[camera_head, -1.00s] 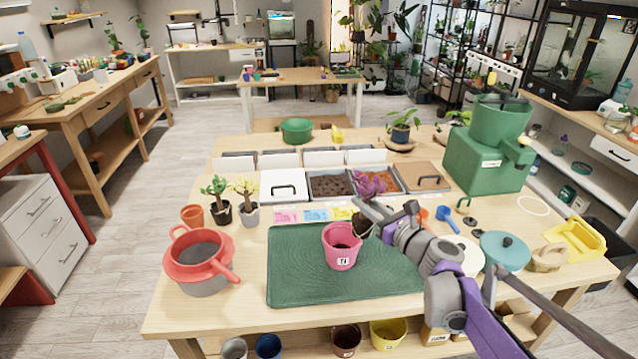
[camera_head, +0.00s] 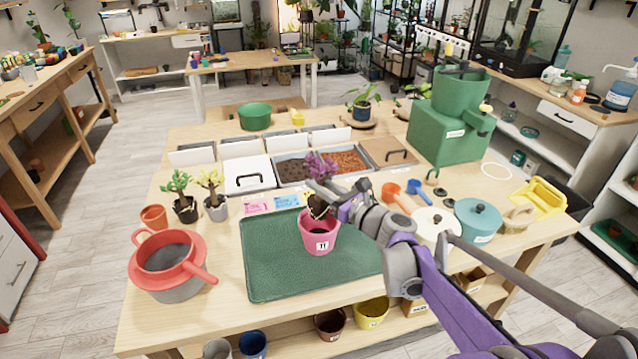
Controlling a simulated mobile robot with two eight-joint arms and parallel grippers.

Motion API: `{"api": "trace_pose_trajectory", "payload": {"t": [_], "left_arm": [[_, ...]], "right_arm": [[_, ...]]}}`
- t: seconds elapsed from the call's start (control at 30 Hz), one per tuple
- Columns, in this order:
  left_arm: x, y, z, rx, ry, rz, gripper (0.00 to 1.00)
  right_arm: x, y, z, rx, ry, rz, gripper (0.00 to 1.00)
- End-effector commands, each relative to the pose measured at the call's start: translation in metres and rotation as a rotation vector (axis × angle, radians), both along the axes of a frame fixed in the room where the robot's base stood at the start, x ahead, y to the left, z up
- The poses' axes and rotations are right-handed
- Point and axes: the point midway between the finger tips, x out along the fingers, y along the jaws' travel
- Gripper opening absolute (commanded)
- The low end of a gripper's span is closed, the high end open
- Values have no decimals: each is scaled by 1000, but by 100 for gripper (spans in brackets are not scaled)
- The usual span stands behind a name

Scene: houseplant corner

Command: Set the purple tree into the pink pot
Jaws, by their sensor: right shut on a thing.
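The purple tree (camera_head: 321,166) has purple foliage and a dark root ball (camera_head: 318,208). My right gripper (camera_head: 320,191) is shut on it, around the trunk between foliage and roots. The tree is about upright, with its root ball over the back part of the pink pot's mouth. The pink pot (camera_head: 320,241) stands upright on the green mat and has a white label on its front. Whether the root ball is just above the rim or slightly inside cannot be told. My left gripper is not in view.
The green mat (camera_head: 270,275) is otherwise clear. Two small potted trees (camera_head: 184,208) (camera_head: 215,207) and a red-rimmed pot (camera_head: 165,258) stand at left. Soil bins (camera_head: 294,168) are behind. Blue and orange scoops (camera_head: 418,190), lidded pots (camera_head: 478,222) and a green machine (camera_head: 447,130) are at right.

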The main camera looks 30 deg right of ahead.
Motion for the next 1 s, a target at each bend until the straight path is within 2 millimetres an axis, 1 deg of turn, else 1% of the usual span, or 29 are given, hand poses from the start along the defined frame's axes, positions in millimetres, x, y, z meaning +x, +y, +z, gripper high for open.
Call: {"api": "trace_pose_trajectory", "payload": {"t": [0.03,0.13,1.0], "left_arm": [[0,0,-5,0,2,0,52],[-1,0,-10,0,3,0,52],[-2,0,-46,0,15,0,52]], "right_arm": [[0,0,-5,0,0,0,0],[0,0,-12,0,0,0,0],[0,0,-63,-1,0,0,0]]}}
